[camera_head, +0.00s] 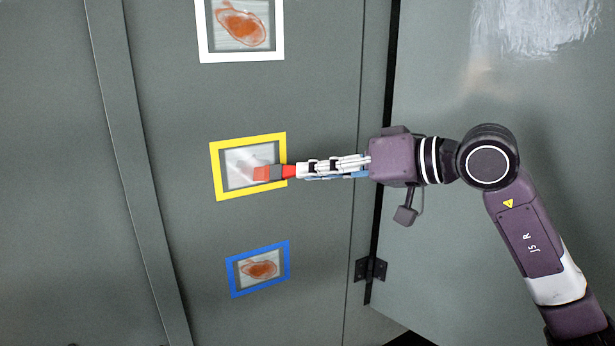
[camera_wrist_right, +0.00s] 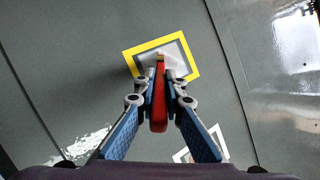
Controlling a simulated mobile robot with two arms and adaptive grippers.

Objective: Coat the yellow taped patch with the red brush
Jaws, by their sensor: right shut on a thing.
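The yellow taped patch (camera_head: 235,167) is a yellow square frame around a pale, whitish-grey surface on the grey panel. No orange-brown stain shows inside it. It also shows in the right wrist view (camera_wrist_right: 133,63). My right gripper (camera_head: 299,171) comes in from the right, shut on the red brush (camera_head: 288,171). The brush points left, its reddish bristle end over the right half of the patch. In the right wrist view the red handle (camera_wrist_right: 158,108) sits between both fingers. I cannot tell whether the bristles touch the surface. My left gripper is not in view.
A white taped patch (camera_head: 282,30) above and a blue taped patch (camera_head: 287,262) below each hold an orange-brown stain. A hinge (camera_head: 370,269) and a dark gap lie to the right, beside a grey door panel (camera_head: 470,90). The panel left of the patches is clear.

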